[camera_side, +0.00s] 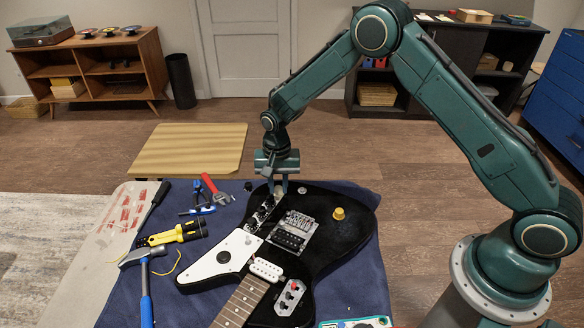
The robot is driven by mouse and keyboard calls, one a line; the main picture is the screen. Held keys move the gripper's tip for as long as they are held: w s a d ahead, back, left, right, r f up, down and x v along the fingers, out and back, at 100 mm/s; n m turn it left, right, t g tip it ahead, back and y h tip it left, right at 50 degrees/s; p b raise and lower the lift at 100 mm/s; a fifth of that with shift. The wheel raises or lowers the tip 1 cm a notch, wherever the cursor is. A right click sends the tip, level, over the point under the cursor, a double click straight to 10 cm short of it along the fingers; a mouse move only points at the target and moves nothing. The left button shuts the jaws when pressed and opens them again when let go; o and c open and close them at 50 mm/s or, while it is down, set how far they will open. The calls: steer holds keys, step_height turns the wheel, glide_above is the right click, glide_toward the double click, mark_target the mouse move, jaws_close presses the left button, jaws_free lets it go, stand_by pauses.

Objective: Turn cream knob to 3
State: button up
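The black electric guitar (330,258) lies on a blue cloth on the bench. A small cream knob (279,193) shows at the upper end of its metal control plate (262,214), right under my gripper. My gripper (278,187) points straight down there, with its fingertips a little apart on either side of the cream knob. Whether the fingers touch or squeeze it is too small to tell. The knob's pointer and number marks cannot be read. A gold knob (339,213) sits apart on the guitar body, to the right.
Other dark controls line the plate below the gripper. The bridge (300,222) and a white pickup (266,269) are close by.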

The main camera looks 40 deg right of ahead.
steer(key=shift+c, duration=1)
steer(key=m, duration=0.5)
steer(key=shift+m, duration=0.3)
steer(key=m, duration=0.6)
steer(key=o, duration=0.5)
steer(key=shift+o, duration=0.2)
